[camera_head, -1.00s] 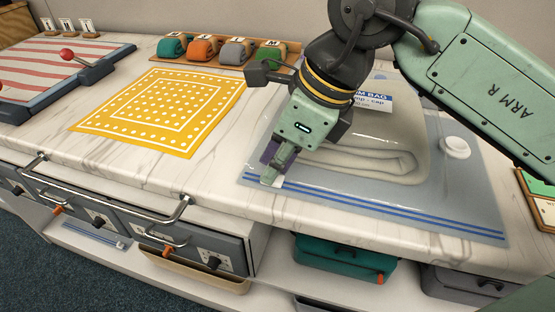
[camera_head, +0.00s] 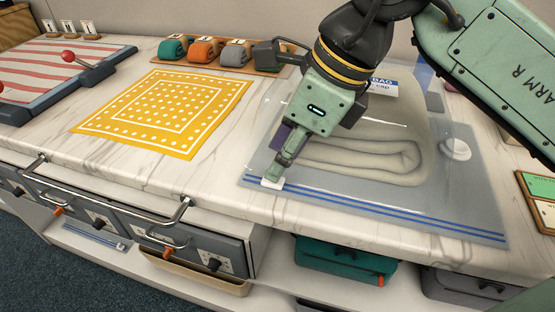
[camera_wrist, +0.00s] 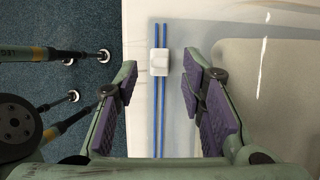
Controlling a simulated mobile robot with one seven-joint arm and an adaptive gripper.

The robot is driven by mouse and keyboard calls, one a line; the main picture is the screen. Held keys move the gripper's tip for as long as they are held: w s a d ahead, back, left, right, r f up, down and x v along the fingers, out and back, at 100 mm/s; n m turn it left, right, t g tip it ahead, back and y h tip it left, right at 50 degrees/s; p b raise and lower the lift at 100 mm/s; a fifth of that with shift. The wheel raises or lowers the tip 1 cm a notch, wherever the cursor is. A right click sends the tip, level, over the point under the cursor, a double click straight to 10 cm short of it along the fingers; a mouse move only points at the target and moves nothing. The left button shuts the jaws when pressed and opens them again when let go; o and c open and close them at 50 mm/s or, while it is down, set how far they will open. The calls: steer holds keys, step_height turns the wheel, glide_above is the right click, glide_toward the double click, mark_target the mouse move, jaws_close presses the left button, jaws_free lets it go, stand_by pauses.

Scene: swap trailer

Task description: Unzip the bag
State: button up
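A clear bag (camera_head: 470,205) lies flat on the counter with a folded grey-beige cloth (camera_head: 385,160) inside. A double blue zip line (camera_head: 390,215) runs along its front edge. A small white slider (camera_head: 272,184) sits at the left end of that line. In the wrist view the slider (camera_wrist: 160,62) straddles both blue lines. My gripper (camera_head: 280,168) is just above and behind the slider in the head view. In the wrist view my gripper (camera_wrist: 159,82) is open, its purple-padded fingers on either side of the slider with gaps between.
A yellow dotted mat (camera_head: 165,108) lies to the left, with a rack of rolled cloths (camera_head: 205,52) behind it. A round white valve (camera_head: 456,149) is on the bag's right side. A drawer handle (camera_head: 110,203) juts out below the counter's front edge.

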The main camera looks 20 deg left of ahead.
steer(key=v, duration=0.9)
steer(key=shift+s+d, duration=0.1)
